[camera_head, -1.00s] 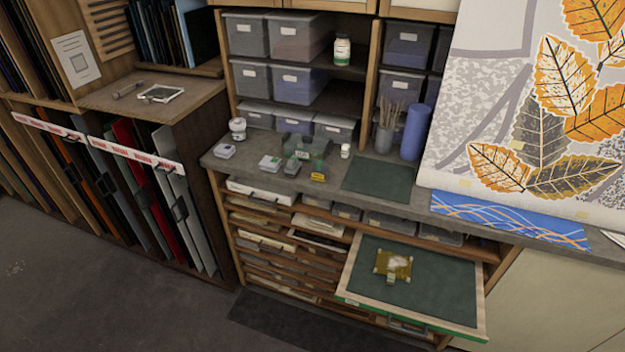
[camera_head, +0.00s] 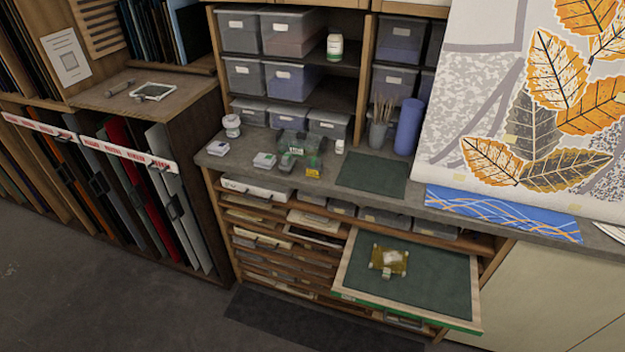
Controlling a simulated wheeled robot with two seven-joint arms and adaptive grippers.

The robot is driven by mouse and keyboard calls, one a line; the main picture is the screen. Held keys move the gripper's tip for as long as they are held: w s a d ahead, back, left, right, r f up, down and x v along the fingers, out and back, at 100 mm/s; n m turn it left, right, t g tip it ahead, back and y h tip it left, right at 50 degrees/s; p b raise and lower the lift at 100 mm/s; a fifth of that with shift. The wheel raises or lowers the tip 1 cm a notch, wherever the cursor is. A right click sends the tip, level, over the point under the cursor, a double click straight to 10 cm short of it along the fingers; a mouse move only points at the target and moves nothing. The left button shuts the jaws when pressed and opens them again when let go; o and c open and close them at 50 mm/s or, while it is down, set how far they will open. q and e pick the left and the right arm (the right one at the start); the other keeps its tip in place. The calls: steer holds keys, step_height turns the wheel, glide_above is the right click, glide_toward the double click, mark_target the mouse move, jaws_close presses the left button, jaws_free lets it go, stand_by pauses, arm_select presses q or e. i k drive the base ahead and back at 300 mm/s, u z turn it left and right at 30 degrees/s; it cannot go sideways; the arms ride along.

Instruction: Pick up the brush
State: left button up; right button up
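Several thin brushes or sticks (camera_head: 383,106) stand upright in a grey cup (camera_head: 377,135) on the counter, beside a blue roll. A small amber piece (camera_head: 396,262) with a pale patch lies on the green surface of the pulled-out drawer (camera_head: 430,290). A small pale block (camera_head: 386,273) sits at its near edge; I cannot tell if it is part of a brush. Neither of my grippers is in view.
The counter (camera_head: 300,180) holds small jars, boxes and a green container (camera_head: 294,143). A green mat (camera_head: 371,180) lies bare on it. The open drawer juts out over a dark floor mat (camera_head: 290,318). The floor at the left is clear.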

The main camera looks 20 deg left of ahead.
mark_target(288, 163)
steer(key=u, duration=0.25)
steer(key=i, duration=0.9)
steer(key=z, duration=0.05)
